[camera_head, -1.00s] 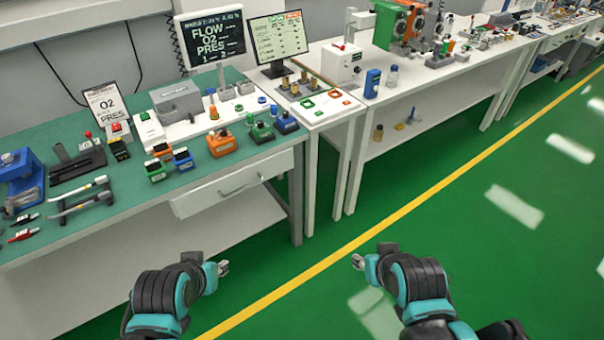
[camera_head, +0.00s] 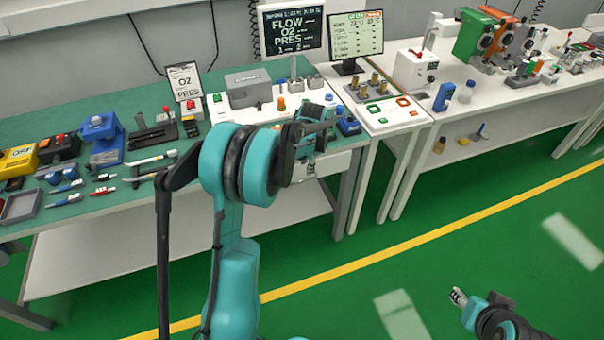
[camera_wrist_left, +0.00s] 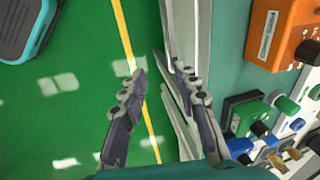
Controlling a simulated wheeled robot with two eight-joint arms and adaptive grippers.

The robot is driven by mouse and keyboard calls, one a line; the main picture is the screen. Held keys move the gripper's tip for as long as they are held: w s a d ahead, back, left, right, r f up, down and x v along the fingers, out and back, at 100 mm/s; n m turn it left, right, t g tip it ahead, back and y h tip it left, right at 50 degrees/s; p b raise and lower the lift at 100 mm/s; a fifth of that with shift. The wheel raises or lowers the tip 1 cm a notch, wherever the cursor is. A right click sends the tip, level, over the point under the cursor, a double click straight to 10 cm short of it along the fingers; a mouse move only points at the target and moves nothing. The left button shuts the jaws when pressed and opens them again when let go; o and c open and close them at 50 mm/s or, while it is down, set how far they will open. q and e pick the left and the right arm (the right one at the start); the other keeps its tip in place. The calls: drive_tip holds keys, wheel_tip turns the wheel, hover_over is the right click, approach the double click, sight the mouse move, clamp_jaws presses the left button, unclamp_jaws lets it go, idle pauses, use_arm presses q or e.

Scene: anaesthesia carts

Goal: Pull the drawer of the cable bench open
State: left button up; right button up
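The cable bench (camera_head: 95,217) has a green top and a white drawer (camera_head: 340,163) under its right part. The drawer looks shut; my left arm covers most of its front and its handle in the head view. My left gripper (camera_head: 322,145) is at the drawer front. In the left wrist view, its two fingers (camera_wrist_left: 160,80) are spread, one over the floor and one close along the white bench front. A pale bar-like piece (camera_wrist_left: 179,112), perhaps the handle, shows by the right finger; contact cannot be told. My right gripper (camera_head: 458,297) is over the floor, away from the bench.
Small coloured blocks, tools and a grey case (camera_head: 248,88) stand on the bench top, some close behind my left gripper. A white table (camera_head: 398,122) with a monitor (camera_head: 356,40) adjoins on the right. The green floor (camera_head: 490,235) in front is clear.

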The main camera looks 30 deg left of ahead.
sight(301, 181)
use_arm(q)
drive_tip(key=shift+m+g, duration=0.3)
drive_tip(key=shift+m, duration=0.1)
drive_tip(key=a+f, duration=0.1)
drive_tip(key=f, duration=0.2)
drive_tip(key=w+a+f+b, duration=0.1)
drive_tip(key=f, duration=0.3)
drive_tip(key=w+a+f+b, duration=0.1)
drive_tip(key=f, duration=0.3)
drive_tip(key=shift+w+a+f, duration=0.1)
drive_tip(key=shift+w+a, duration=0.05)
drive_tip(key=shift+a, duration=0.1)
clamp_jaws()
